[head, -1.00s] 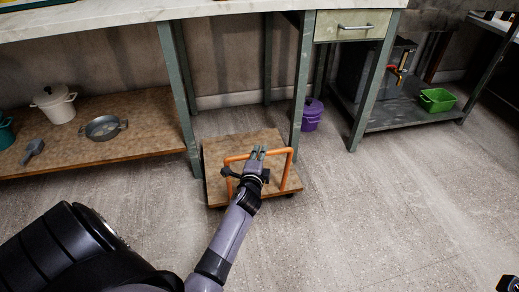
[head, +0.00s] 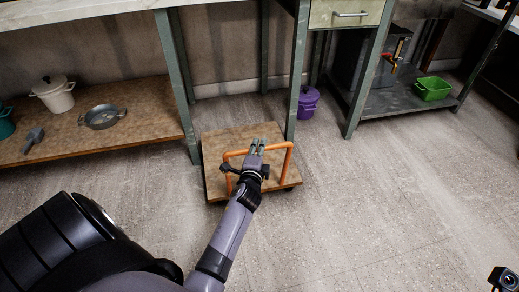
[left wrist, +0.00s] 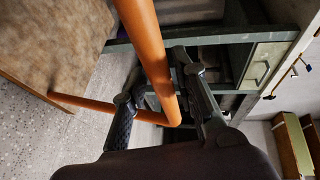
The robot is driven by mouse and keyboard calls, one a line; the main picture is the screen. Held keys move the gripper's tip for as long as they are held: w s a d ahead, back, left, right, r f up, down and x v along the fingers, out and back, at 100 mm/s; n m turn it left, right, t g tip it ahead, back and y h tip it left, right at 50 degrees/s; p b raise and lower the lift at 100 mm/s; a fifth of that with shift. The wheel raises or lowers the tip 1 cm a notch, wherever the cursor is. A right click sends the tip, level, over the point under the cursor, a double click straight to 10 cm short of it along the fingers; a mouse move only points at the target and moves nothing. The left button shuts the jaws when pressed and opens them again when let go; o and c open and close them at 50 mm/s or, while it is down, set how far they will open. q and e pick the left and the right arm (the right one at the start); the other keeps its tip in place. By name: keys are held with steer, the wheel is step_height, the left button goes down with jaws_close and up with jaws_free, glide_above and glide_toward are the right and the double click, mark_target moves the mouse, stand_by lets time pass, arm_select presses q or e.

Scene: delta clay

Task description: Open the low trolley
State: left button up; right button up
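The low trolley (head: 222,183) is a flat brown board on small wheels with an orange tube handle (head: 281,147) along its near side. It stands on the floor, its far end in front of the table's open bay. My left gripper (head: 257,146) is at the handle's top bar.
A table with green legs (head: 177,85) stands behind the trolley. Its lower shelf (head: 125,142) holds a white pot (head: 54,97) and a metal pan (head: 102,118). A purple pot (head: 308,103) and a green bin (head: 433,89) are to the right. The floor in front is clear.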

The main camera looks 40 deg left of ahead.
arm_select(q)
steer(key=shift+o, duration=0.7)
steer(key=v, duration=0.7)
steer(key=shift+s, duration=0.25)
steer(key=shift+d, duration=0.1)
